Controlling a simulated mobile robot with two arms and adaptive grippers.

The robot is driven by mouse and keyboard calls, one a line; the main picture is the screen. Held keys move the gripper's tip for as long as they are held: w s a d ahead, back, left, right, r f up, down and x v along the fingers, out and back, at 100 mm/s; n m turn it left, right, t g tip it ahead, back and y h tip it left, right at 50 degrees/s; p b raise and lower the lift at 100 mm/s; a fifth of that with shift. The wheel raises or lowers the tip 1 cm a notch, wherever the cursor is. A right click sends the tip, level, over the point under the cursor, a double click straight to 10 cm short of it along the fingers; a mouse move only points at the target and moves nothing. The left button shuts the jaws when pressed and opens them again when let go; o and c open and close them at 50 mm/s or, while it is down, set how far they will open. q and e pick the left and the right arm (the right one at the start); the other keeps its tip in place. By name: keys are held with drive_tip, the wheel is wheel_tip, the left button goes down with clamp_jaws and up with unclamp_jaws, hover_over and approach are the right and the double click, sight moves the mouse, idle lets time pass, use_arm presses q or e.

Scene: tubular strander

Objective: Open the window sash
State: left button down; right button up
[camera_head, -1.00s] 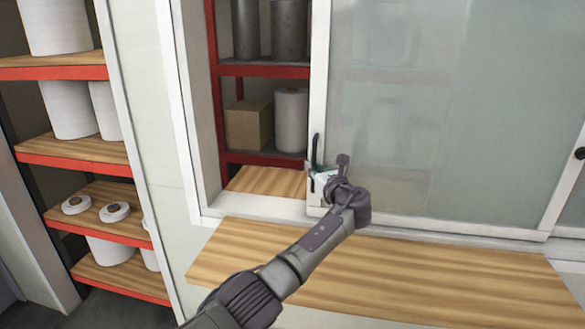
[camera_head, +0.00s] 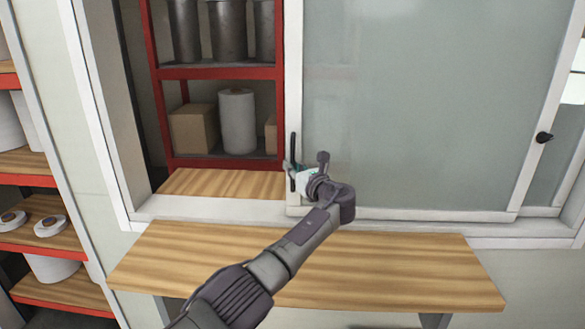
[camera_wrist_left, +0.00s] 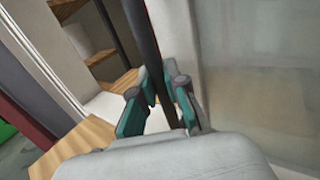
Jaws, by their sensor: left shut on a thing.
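The window sash (camera_head: 420,110) is a sliding pane of frosted glass in a white frame. It stands partly open, with a gap at its left side. A dark vertical handle (camera_head: 293,155) sits on its left stile. My left gripper (camera_head: 294,172) is shut on this handle near its lower end. In the left wrist view the gripper's teal fingers (camera_wrist_left: 160,108) lie on both sides of the dark handle bar (camera_wrist_left: 148,45). My right gripper is not in view.
A wooden ledge (camera_head: 400,270) runs below the window. Through the gap show red-framed shelves (camera_head: 215,73) with a cardboard box (camera_head: 194,128) and a white roll (camera_head: 237,120). A dark knob (camera_head: 544,137) sits on the right stile. More shelves stand at the left.

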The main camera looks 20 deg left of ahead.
use_arm(q)
drive_tip(key=shift+f, duration=0.15)
drive_tip(key=c, duration=1.2)
unclamp_jaws()
drive_tip(key=shift+d, duration=0.1)
drive_tip(key=v, duration=1.2)
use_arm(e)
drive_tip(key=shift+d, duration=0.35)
